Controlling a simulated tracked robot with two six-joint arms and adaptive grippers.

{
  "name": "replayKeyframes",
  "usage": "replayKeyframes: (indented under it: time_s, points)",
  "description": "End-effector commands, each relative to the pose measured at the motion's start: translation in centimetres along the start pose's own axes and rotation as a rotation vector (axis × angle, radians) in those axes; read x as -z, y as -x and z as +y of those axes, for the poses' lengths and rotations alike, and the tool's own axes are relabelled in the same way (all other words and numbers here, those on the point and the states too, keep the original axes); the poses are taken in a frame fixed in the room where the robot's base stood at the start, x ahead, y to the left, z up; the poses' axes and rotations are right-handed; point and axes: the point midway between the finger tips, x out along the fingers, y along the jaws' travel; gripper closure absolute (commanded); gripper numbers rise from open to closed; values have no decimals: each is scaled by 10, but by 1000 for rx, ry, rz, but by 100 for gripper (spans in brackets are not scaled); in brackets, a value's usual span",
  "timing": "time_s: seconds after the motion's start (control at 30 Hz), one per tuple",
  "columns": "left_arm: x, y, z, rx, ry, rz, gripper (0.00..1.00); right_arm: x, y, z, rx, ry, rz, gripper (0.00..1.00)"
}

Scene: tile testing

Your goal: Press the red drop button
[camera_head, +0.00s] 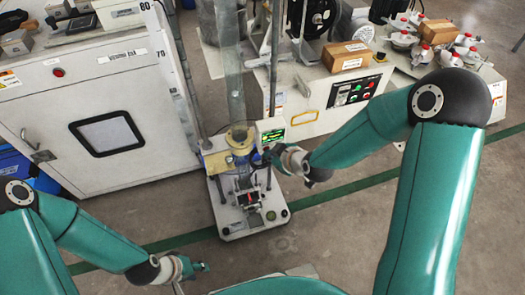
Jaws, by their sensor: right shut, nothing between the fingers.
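Several small red spots could be buttons, and I cannot tell which one is the drop button. One is on the control panel (352,92) of the machine at the upper right, beside a green one. Another red button (58,72) is on the white cabinet. A tiny red spot (250,198) is on the base of the drop tester. My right gripper (262,157) is shut and empty, beside the tester's yellowish collar (239,139) and just below a small box with a green display (272,136). My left gripper (204,267) is low, over the floor; its fingers are too small to read.
The tester's clear vertical tube (233,75) rises above its white base plate (238,229). The white cabinet (100,130) stands at the left. Cardboard boxes (346,57) and several red-and-white parts (404,38) lie on the machines at the upper right. Floor is clear at lower right.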

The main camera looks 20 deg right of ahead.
Motion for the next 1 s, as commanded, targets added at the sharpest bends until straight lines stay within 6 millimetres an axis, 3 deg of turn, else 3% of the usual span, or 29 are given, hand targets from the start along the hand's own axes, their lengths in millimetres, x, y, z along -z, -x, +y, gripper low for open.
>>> replayKeyframes:
  time_s: [1.0]
  points:
    - [0,-8,-3,0,0,0,60,-10,15,-11,0,1,2,100]
